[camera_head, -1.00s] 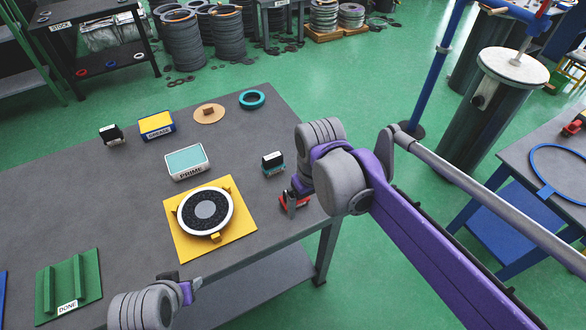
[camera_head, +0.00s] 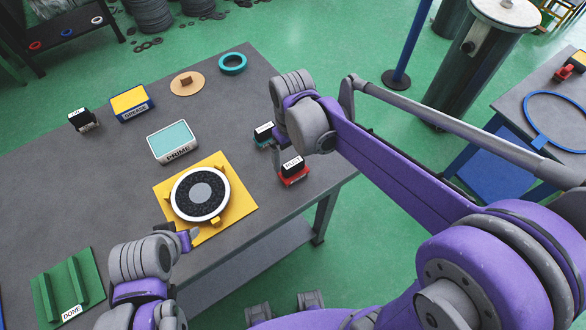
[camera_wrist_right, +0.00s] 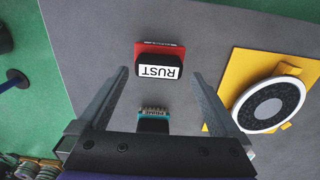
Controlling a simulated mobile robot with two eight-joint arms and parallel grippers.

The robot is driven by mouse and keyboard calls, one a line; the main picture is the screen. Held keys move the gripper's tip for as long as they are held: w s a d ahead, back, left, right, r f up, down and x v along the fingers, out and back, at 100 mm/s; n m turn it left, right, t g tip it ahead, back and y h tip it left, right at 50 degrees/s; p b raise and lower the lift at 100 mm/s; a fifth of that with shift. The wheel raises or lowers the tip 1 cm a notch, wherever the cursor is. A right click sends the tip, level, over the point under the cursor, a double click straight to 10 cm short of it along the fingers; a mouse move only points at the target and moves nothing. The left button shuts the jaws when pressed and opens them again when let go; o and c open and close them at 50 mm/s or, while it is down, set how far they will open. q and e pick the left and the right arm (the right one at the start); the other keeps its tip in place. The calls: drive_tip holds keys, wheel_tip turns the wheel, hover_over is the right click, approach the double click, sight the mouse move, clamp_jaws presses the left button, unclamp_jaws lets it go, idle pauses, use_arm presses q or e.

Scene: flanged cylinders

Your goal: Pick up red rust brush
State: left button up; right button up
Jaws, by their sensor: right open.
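The red rust brush (camera_head: 293,170) stands on the grey table near its right edge, with a white RUST label on its dark top. In the right wrist view the rust brush (camera_wrist_right: 158,62) appears centred between the fingertips, with gaps on both sides. My right gripper (camera_wrist_right: 160,76) is open and empty, above the table. In the head view my right gripper (camera_head: 276,160) is partly hidden by its own wrist, just left of the brush. My left gripper (camera_head: 187,238) is near the table's front edge by the yellow plate; its jaw opening is unclear.
A teal PRIME brush (camera_wrist_right: 153,120) stands close to the rust brush. A yellow plate (camera_head: 240,203) holds a round flange (camera_head: 201,194). A PRIME box (camera_head: 172,142), GREASE box (camera_head: 131,103) and green DONE rack (camera_head: 68,285) are farther left. The table's right edge is close.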

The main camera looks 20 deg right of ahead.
sight(293, 162)
wheel_tip(293, 162, down, 4)
drive_tip(key=shift+d+f, duration=0.1)
drive_tip(key=c, duration=1.3)
wheel_tip(293, 162, up, 10)
drive_tip(key=shift+r+p, duration=0.1)
drive_tip(key=shift+p, duration=0.2)
drive_tip(key=o, duration=1)
drive_tip(key=c, duration=0.7)
drive_tip(key=shift+s, duration=0.1)
